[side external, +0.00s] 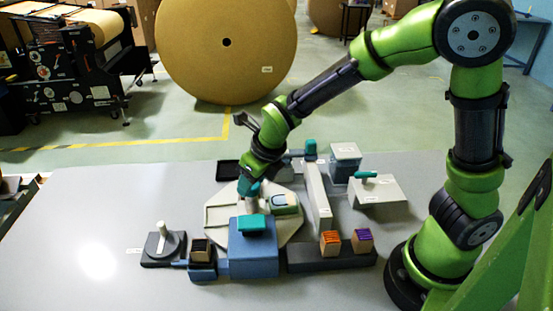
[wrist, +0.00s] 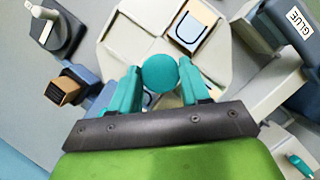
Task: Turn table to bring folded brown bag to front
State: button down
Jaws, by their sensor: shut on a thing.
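The turntable (side external: 222,217) is a pale grey many-sided plate divided into sections, and it also shows in the wrist view (wrist: 128,45). My gripper (side external: 250,188) is over its middle. In the wrist view my gripper (wrist: 160,84) has its teal fingers closed on a round teal knob (wrist: 160,72). Another piece with a blue curved line is mostly hidden behind the fingers. In the side view a pale piece (side external: 286,204) lies on the turntable's right part.
A blue box with a teal top (side external: 252,248) stands at the turntable's front. Right of it is a dark base (side external: 330,260) with two small boxes. A grey wall (side external: 318,197) stands at the right. A dark disc stand (side external: 163,247) is at front left. The far left tabletop is clear.

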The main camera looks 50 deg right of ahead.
jog(key=shift+m, duration=0.4)
dwell(0.3)
jog(key=c, duration=0.5)
grip_release()
jog(key=shift+c, duration=0.2)
